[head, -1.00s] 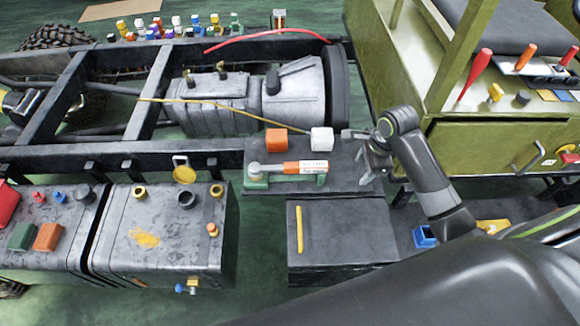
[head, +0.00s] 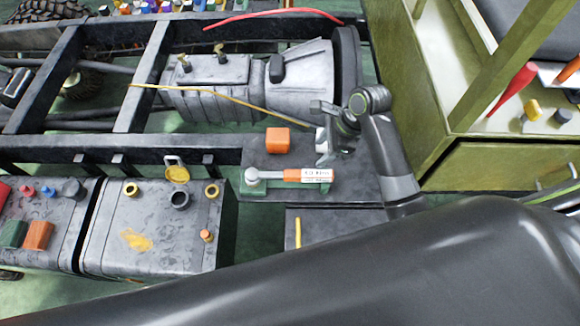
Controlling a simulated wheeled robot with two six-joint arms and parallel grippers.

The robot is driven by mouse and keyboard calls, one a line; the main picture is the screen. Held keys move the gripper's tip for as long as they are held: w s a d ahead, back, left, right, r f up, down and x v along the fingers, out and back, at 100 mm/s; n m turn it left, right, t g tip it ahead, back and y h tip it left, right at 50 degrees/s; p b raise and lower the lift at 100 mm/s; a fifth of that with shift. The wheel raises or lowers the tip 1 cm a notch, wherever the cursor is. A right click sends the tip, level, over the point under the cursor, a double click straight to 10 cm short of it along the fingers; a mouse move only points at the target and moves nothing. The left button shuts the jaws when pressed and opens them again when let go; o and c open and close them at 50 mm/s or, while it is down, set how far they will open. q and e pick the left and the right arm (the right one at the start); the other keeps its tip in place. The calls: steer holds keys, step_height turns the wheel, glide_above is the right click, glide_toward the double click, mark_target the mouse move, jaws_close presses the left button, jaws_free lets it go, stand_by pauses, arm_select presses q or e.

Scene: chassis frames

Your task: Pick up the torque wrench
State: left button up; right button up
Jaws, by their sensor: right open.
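The torque wrench (head: 292,175) lies on a green cradle (head: 255,188) on a dark plate at the centre of the head view. It has a rounded metal head at its left end, an orange grip and a white label towards its right end. My right gripper (head: 323,148) is open and empty, just above and behind the wrench's right end in the picture, apart from it as far as I can tell. It partly covers a white block. My left gripper is not in view.
An orange block (head: 278,140) sits on the plate behind the wrench. A grey gearbox (head: 213,88) and frame rails lie behind. A tank (head: 150,240) with caps stands at left, an olive cabinet (head: 500,165) at right. My dark arm link fills the lower front.

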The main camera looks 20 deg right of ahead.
glide_toward(297, 173)
steer(key=shift+s+a+f, duration=0.1)
steer(key=shift+s+f, duration=0.05)
steer(key=shift+f, duration=0.35)
steer(key=shift+s+f, duration=0.2)
steer(key=shift+f, duration=0.3)
steer(key=x, duration=0.4)
steer(key=shift+w+d, duration=0.25)
steer(key=shift+w, duration=0.05)
steer(key=shift+a+f, duration=0.2)
steer(key=shift+f, duration=0.1)
steer(key=shift+a+f, duration=0.15)
steer(key=shift+a+p+x, duration=0.2)
steer(key=shift+p+x, duration=0.3)
steer(key=shift+x, duration=1.9)
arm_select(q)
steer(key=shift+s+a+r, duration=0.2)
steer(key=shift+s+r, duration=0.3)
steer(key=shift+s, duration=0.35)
arm_select(e)
steer(key=shift+w, duration=0.15)
steer(key=shift+c, duration=0.4)
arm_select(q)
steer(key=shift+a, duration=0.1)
arm_select(e)
jaws_close()
